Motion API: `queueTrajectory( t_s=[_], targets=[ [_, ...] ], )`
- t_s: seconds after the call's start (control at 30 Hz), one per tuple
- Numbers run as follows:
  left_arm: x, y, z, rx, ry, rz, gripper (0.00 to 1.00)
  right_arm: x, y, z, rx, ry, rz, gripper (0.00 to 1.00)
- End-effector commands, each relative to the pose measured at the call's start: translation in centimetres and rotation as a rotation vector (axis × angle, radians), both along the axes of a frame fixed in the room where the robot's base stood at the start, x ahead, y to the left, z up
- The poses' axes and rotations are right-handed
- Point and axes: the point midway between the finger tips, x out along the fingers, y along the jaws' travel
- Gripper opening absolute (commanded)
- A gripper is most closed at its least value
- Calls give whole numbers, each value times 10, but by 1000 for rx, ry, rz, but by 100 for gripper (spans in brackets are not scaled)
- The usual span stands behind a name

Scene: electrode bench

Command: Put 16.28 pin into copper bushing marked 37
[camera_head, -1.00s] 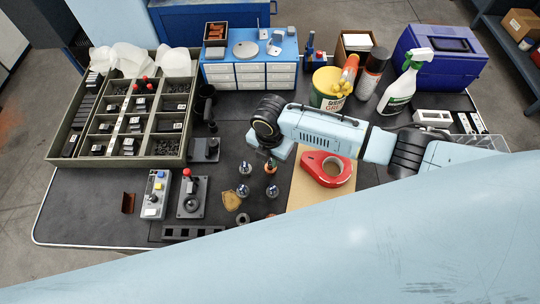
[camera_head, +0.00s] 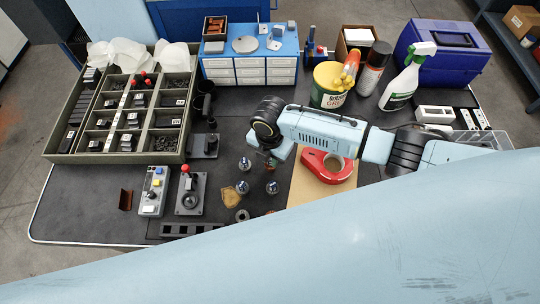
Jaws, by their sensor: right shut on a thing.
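My right gripper (camera_head: 269,160) points down over the middle of the bench, beside the small metal fittings. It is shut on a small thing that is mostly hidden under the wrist. A coppery piece (camera_head: 271,166) shows at the fingertips; I cannot tell whether it is held or stands below. Silvery fittings (camera_head: 245,165), (camera_head: 243,187) and (camera_head: 272,187) stand upright close by. No marking 37 or 16.28 can be read at this size. My left gripper is not in view.
A red tape dispenser (camera_head: 326,171) lies on a tan board (camera_head: 308,194) right of the gripper. A compartment tray (camera_head: 62,157) is at left. A joystick box (camera_head: 190,199) and button box (camera_head: 154,196) stand at front left. A grey ring (camera_head: 242,215) lies in front.

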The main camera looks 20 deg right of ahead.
Motion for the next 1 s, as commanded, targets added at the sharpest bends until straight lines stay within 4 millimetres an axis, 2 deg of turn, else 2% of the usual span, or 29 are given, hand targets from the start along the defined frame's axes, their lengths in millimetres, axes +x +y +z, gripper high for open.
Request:
queueTrajectory(
  t_s=[0.47, 0.5, 0.67, 1.0],
  targets=[
    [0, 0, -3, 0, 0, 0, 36, 0, 0, -5, 0, 0, 0, 0],
    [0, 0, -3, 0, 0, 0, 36, 0, 0, -5, 0, 0, 0, 24],
    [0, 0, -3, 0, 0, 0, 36, 0, 0, -5, 0, 0, 0, 44],
    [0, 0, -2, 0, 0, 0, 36, 0, 0, -1, 1, -1, 1, 44]
  ],
)
